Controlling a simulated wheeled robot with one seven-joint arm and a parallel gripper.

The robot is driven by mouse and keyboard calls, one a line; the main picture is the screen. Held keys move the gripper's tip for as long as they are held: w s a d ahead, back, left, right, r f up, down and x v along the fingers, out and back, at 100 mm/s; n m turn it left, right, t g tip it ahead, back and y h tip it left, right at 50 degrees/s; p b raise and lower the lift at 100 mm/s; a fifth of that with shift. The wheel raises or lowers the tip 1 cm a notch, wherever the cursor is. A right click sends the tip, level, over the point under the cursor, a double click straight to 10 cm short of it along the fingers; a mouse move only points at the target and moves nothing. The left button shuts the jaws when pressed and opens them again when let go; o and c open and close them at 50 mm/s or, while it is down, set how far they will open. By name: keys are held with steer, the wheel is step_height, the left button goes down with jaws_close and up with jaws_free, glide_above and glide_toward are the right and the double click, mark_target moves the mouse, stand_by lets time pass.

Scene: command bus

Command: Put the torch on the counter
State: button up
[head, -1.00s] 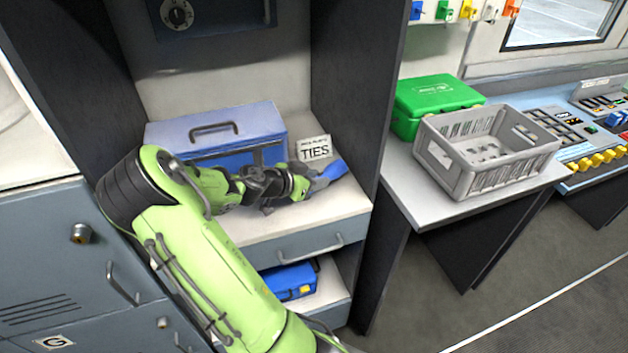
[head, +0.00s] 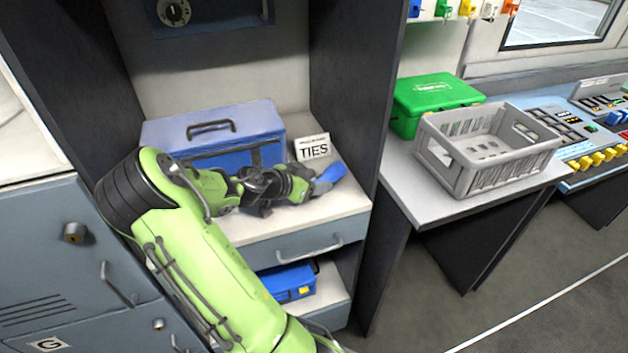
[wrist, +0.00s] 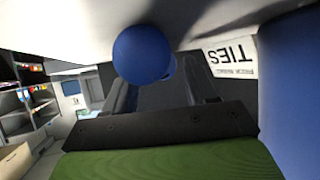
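A blue torch (head: 329,178) lies at the right front of the shelf surface, just beyond my gripper (head: 308,186) in the head view. In the wrist view the torch's round blue end (wrist: 142,54) is large and close, with more blue behind it. My gripper's dark fingers (wrist: 165,85) stand apart, and the torch lies at their tips, nearer the left one. I cannot tell whether they touch it. The grey counter (head: 425,200) is to the right, beyond the dark cabinet side.
A blue toolbox (head: 215,130) stands behind my arm, and a TIES sign (head: 313,148) stands behind the torch. The counter holds a green case (head: 435,95) and a grey crate (head: 485,160); its front left strip is bare. A dark upright panel (head: 355,90) separates shelf and counter.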

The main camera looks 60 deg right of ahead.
steer(key=shift+r+p, duration=0.3)
steer(key=shift+p, duration=0.1)
steer(key=w+a+r+n+t+y, duration=0.1)
steer(key=a, duration=0.4)
steer(key=w+a+r+n+t+y+p, duration=0.1)
steer(key=w+a+r+y, duration=0.1)
steer(key=a, duration=0.4)
steer(key=w+a+r+n+t+y+p, duration=0.1)
steer(key=w+a+n, duration=0.1)
steer(key=a, duration=0.4)
steer(key=shift+w+r, duration=0.1)
steer(key=shift+r, duration=0.3)
steer(key=s+a+r+n+t+y, duration=0.2)
steer(key=a+r+n, duration=0.1)
steer(key=a+n, duration=0.3)
steer(key=s+a+r+n+t+y, duration=0.2)
steer(key=a+n, duration=0.4)
steer(key=a, duration=0.4)
steer(key=s+a+r+n+t+y, duration=0.3)
steer(key=a+n, duration=0.3)
steer(key=a, duration=0.2)
steer(key=shift+v, duration=1)
